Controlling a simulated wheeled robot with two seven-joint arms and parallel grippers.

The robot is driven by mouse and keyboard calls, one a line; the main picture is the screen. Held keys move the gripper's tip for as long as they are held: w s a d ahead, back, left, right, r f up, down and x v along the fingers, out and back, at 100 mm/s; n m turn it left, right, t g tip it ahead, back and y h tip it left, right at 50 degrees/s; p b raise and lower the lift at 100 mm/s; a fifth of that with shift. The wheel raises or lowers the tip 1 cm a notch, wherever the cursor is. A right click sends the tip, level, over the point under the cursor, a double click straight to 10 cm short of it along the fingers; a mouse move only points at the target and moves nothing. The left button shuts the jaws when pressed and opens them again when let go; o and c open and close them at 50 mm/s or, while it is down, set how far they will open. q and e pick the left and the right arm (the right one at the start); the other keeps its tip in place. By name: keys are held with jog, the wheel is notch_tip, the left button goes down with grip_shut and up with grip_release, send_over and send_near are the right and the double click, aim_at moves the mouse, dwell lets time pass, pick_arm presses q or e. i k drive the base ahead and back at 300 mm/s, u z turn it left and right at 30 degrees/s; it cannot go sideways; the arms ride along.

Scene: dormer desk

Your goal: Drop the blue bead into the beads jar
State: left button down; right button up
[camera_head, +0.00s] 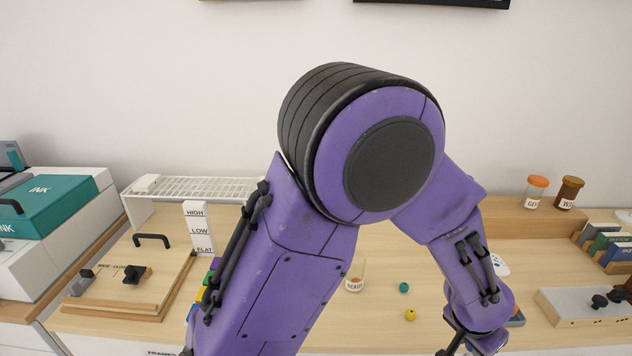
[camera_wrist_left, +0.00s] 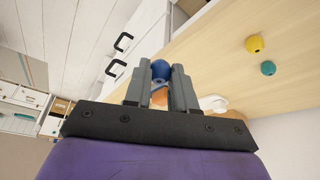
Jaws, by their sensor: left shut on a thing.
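My left gripper (camera_wrist_left: 160,82) is shut on the blue bead (camera_wrist_left: 160,68), which shows between the fingertips in the left wrist view. In the head view my left arm arches across the middle, and only dark parts of its gripper show at the bottom edge; the blue bead is not visible there. The beads jar (camera_head: 355,279), a small clear jar with a white label, stands on the desk beside my arm's outline, partly hidden by it. The gripper is to the right of and nearer than the jar. My right gripper is not in view.
A teal bead (camera_head: 404,287) and a yellow bead (camera_head: 410,315) lie loose right of the jar. Two lidded jars (camera_head: 536,191) (camera_head: 569,192) stand on the back-right shelf. A grey-topped block with black knobs (camera_head: 575,306) is at right. A HIGH/LOW/FLAT block (camera_head: 199,228) stands left.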

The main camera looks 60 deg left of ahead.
aim_at(350, 283)
jog(key=k, duration=0.85)
jog(key=u, duration=0.9)
jog(key=i, duration=0.55)
